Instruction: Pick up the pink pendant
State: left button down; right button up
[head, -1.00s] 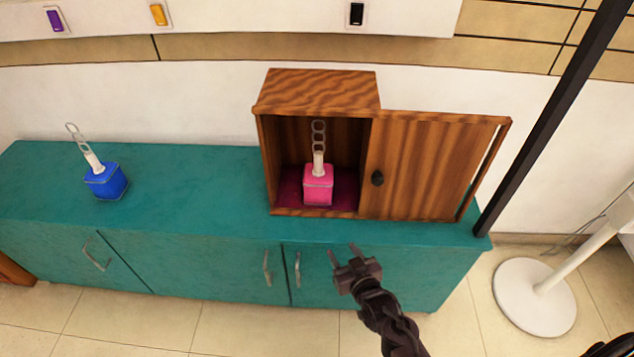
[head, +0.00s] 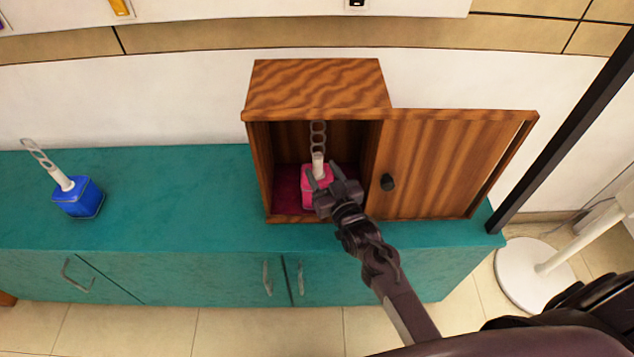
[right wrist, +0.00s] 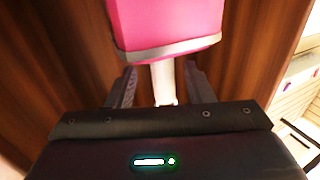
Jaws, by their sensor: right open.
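The pink pendant (head: 309,190) stands in the open wooden cabinet (head: 316,91), with its pale neck and chain links upright above it. My right gripper (head: 323,172) is open at the cabinet's opening, in front of the pendant and partly covering it. In the right wrist view the pink block (right wrist: 165,22) fills the top. Its pale neck (right wrist: 164,82) shows between the two open fingers of my right gripper (right wrist: 160,84), with a gap on each side. My left gripper is not in view.
The cabinet door (head: 450,165) with a dark knob stands open to the right of the gripper. A blue pendant (head: 78,197) stands far left on the teal counter (head: 180,190), with clear counter between. A dark post (head: 570,125) rises at the right.

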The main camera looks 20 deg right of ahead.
aim_at(320, 171)
jog(key=w, duration=0.4)
jog(key=shift+a+f, duration=0.2)
jog(key=shift+a, duration=0.15)
jog(key=shift+w, duration=0.2)
jog(key=shift+c, duration=0.2)
jog(key=c, duration=1)
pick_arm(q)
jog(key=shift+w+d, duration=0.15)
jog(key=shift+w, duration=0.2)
pick_arm(e)
jog(key=shift+r, duration=0.1)
